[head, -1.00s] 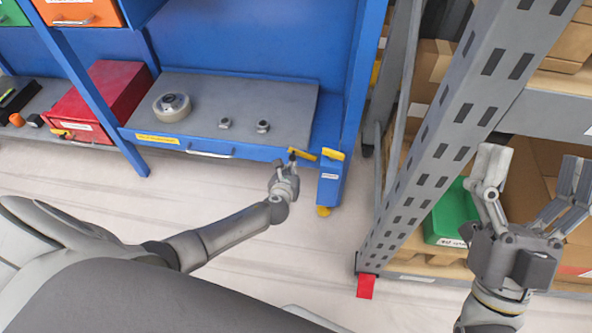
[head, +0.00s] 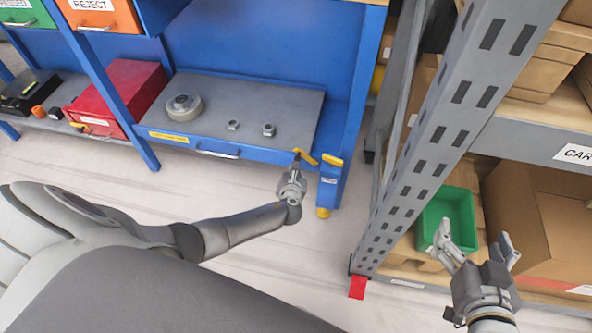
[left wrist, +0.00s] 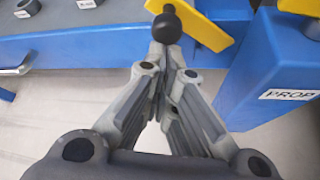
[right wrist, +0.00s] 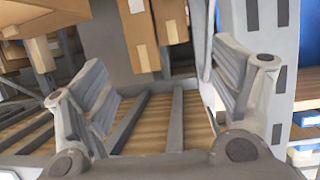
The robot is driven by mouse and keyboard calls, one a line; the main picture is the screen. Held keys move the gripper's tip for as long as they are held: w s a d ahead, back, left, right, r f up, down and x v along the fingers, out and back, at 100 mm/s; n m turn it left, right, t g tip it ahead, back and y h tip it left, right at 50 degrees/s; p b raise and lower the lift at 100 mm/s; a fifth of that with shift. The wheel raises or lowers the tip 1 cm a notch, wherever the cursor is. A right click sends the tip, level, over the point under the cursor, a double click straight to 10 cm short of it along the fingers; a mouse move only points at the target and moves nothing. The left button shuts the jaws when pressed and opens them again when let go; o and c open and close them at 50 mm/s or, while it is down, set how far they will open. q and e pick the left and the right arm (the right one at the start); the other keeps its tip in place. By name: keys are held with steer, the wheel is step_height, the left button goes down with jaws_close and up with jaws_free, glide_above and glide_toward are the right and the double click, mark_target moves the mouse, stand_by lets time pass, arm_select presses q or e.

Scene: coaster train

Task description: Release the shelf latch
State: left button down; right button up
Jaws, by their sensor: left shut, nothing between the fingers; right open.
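The shelf latch is a yellow lever (head: 307,159) with a black knob, on the front right of the blue shelf; the lever also shows in the left wrist view (left wrist: 212,25). The black knob (left wrist: 167,25) sits at the lever's left end. My left gripper (head: 294,172) is shut and empty, its fingertips right at the knob; I cannot tell if they touch it. The blue prop block (head: 329,188), labelled PROP in the left wrist view (left wrist: 280,75), stands right of the lever. My right gripper (head: 474,236) is open and empty, before the grey rack at the right.
The grey shelf board (head: 245,104) carries a round disc part (head: 184,107) and two small metal parts. A red box (head: 120,97) lies left. The grey rack post (head: 440,140) stands between the arms, with a green bin (head: 450,212) behind it. The floor ahead is clear.

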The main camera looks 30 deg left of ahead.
arm_select(q)
steer(key=shift+w+d+r+m+y+p, duration=0.2)
steer(key=shift+d+r+m+y+p, duration=0.5)
steer(key=shift+m, duration=0.25)
steer(key=shift+w+d+r+m+y+p, duration=0.15)
steer(key=shift+d+r+m+y+p, duration=0.3)
steer(key=shift+r+m+y+p, duration=0.35)
arm_select(e)
steer(key=s+d+f+g+h, duration=0.2)
steer(key=s+d+f+g, duration=0.3)
steer(key=s+f+g, duration=0.3)
steer(key=shift+s+f+m, duration=0.3)
steer(key=shift+s+f, duration=0.3)
steer(key=shift+s, duration=0.9)
